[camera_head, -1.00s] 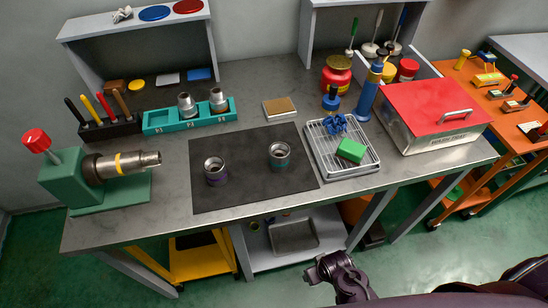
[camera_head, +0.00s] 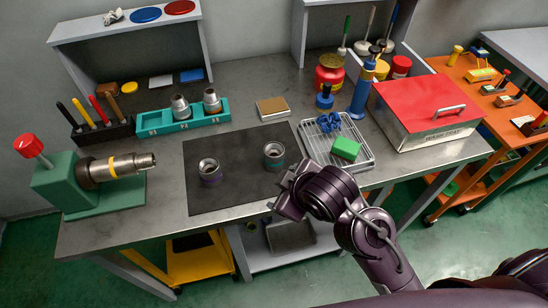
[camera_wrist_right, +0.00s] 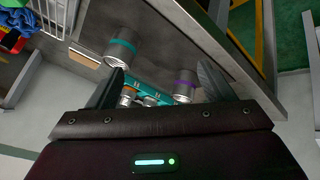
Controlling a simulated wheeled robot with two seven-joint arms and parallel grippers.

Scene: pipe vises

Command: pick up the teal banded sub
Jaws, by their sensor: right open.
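The teal banded sub (camera_head: 274,154) stands upright on the dark mat (camera_head: 232,188), on its right half. It also shows in the right wrist view (camera_wrist_right: 121,48), at the upper left, with its teal band visible. The purple banded sub (camera_head: 209,171) stands to its left on the mat and shows in the right wrist view (camera_wrist_right: 184,86). My right gripper (camera_head: 284,196) is at the bench's front edge, in front of the teal banded sub and apart from it. In the right wrist view its two fingers (camera_wrist_right: 160,88) are spread with nothing held. My left gripper is not in view.
A wire tray (camera_head: 364,163) with a green block (camera_head: 346,148) lies right of the mat. A red-lidded metal box (camera_head: 428,105) stands further right. A green vise (camera_head: 70,185) holds a pipe at left. A teal rack (camera_head: 157,122) with two fittings stands behind the mat.

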